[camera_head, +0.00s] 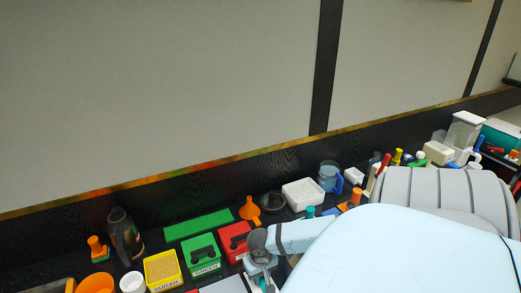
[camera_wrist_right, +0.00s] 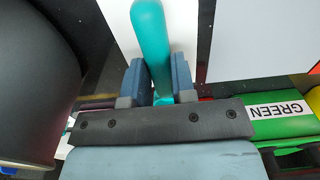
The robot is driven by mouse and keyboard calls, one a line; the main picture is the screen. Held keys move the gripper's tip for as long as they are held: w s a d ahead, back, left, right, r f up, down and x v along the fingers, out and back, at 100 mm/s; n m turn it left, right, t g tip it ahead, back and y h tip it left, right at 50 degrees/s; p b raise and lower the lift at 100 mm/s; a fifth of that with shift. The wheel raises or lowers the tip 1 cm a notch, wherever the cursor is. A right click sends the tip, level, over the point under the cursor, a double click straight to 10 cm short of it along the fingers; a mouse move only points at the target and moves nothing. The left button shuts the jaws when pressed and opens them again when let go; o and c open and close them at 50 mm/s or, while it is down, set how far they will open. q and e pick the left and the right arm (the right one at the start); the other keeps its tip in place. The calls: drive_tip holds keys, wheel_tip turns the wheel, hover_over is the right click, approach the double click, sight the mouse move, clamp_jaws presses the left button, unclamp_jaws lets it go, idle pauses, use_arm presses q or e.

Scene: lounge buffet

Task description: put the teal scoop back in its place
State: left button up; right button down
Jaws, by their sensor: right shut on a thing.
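The teal scoop shows in the wrist view as a rounded teal handle (camera_wrist_right: 152,35) between the two blue-grey fingers of my right gripper (camera_wrist_right: 157,82). The gripper is shut on it. The rest of the scoop is hidden by the fingers and gripper body. In the head view my right gripper (camera_head: 262,272) is at the bottom, in front of the red box, partly hidden by my arm. A small teal thing (camera_head: 310,211) shows behind my arm there; I cannot tell what it is. My left gripper is in neither view.
A yellow SUGAR box (camera_head: 160,282), a green GREEN box (camera_head: 202,252) and a red box (camera_head: 234,238) stand in a row. A dark jug (camera_head: 124,236), orange funnel (camera_head: 249,210), white tub (camera_head: 303,193) and blue pitcher (camera_head: 328,177) are nearby. The counter is crowded.

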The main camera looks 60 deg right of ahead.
drive_tip(key=c, duration=0.9)
unclamp_jaws()
drive_tip(key=shift+f, duration=0.1)
drive_tip(key=shift+c, duration=0.2)
